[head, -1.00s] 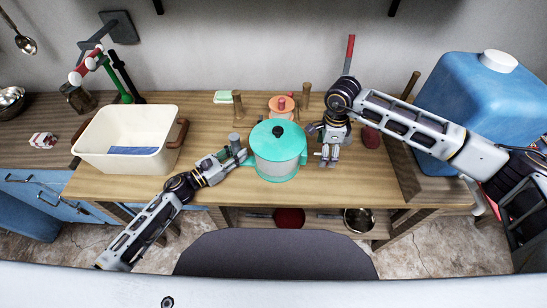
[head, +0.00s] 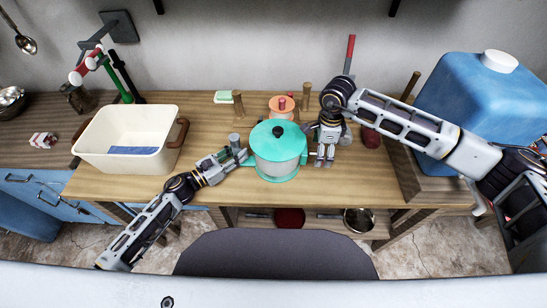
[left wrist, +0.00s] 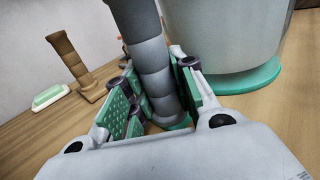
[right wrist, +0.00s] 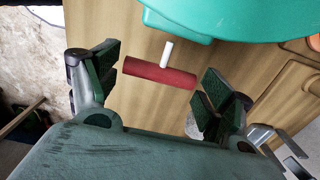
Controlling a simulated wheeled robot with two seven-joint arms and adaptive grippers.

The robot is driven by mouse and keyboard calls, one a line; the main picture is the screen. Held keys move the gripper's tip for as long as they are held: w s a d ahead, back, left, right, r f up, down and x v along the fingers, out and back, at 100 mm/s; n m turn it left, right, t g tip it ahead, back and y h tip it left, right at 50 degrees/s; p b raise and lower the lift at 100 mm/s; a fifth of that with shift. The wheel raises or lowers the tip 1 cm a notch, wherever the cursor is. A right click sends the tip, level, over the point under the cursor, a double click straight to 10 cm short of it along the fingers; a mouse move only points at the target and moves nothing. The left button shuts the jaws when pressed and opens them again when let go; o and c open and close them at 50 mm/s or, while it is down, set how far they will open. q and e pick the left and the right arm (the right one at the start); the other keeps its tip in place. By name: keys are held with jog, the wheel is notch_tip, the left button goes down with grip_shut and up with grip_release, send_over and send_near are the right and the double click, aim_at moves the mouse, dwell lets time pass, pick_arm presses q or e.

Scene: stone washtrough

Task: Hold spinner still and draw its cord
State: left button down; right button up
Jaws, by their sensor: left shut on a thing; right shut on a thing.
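The spinner (head: 278,155), a clear-walled tub with a teal lid and black knob, stands upright on the wooden bench. My left gripper (head: 240,157) is shut on the grey upright post (left wrist: 150,60) at the spinner's left, which rises from a teal foot. My right gripper (head: 325,163) is just right of the spinner. The right wrist view shows the red cord handle (right wrist: 158,73) between its fingers, shut on it. A short white length of cord (right wrist: 167,52) runs from the handle to the teal rim. The handle is hidden in the head view.
A cream basin (head: 120,165) stands left on the bench. An orange-lidded pot (head: 282,104) and wooden posts (head: 306,95) are behind the spinner. A blue tank (head: 470,105) is at right. The bench front is clear.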

jog(key=shift+s+d+f, duration=0.15)
jog(key=shift+d, duration=1.3)
jog(key=shift+s+d+f, duration=0.1)
jog(key=shift+d, duration=1.3)
jog(key=shift+s+d+f, duration=0.15)
jog(key=shift+d, duration=1.3)
jog(key=shift+a, duration=0.15)
jog(key=shift+w+a, duration=0.2)
jog(key=shift+a, duration=4.35)
jog(key=shift+s+d, duration=0.2)
jog(key=shift+d, duration=4.45)
jog(key=shift+w+a, duration=0.2)
jog(key=shift+a, duration=4.45)
